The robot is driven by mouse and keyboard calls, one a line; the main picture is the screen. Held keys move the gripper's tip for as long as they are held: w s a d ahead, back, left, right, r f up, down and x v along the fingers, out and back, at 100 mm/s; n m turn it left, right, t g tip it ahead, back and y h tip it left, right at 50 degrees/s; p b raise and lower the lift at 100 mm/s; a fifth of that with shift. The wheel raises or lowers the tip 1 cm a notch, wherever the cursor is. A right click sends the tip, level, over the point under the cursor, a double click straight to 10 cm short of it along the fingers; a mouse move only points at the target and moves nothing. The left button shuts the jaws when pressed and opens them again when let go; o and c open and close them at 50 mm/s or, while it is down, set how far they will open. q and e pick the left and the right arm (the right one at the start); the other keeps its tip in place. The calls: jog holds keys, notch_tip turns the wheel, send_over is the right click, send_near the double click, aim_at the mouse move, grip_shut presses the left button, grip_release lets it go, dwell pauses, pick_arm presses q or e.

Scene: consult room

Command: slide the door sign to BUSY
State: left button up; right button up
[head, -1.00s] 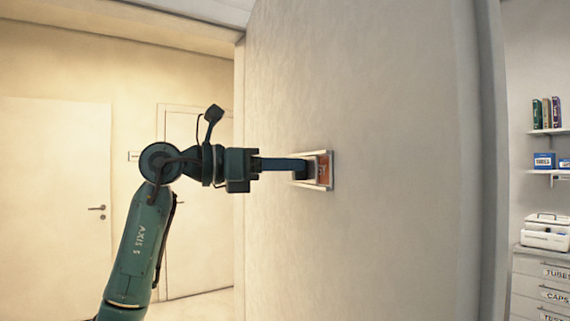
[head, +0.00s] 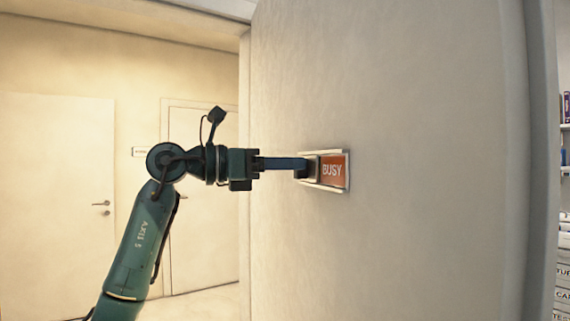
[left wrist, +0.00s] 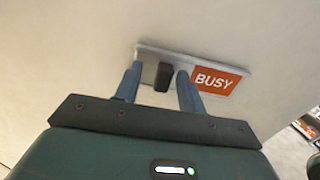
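The door sign is a pale frame (head: 344,187) on the large pale panel, with a red-orange BUSY panel (head: 332,171) at its right. In the left wrist view the word BUSY (left wrist: 216,80) reads in full. A dark knob (left wrist: 163,77) stands out from the sign left of the word. My left gripper (head: 302,166) is at the sign's left part. Its two blue fingers (left wrist: 157,88) are apart, one on each side of the knob. The knob is close to the right finger; I cannot tell if they touch. My right gripper is not in view.
The pale panel (head: 420,110) fills the middle and right, and its right edge partly hides shelves and drawers (head: 564,270). Two closed doors stand at the left, one with a handle (head: 102,204). Open floor (head: 205,305) shows at the lower left.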

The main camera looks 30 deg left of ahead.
pick_arm(q)
jog(key=shift+d, duration=0.1)
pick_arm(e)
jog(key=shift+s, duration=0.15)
pick_arm(q)
jog(key=shift+s, duration=0.1)
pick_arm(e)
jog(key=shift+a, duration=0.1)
pick_arm(q)
jog(key=b+v, duration=0.3)
jog(key=v, duration=1)
jog(key=shift+b, duration=0.35)
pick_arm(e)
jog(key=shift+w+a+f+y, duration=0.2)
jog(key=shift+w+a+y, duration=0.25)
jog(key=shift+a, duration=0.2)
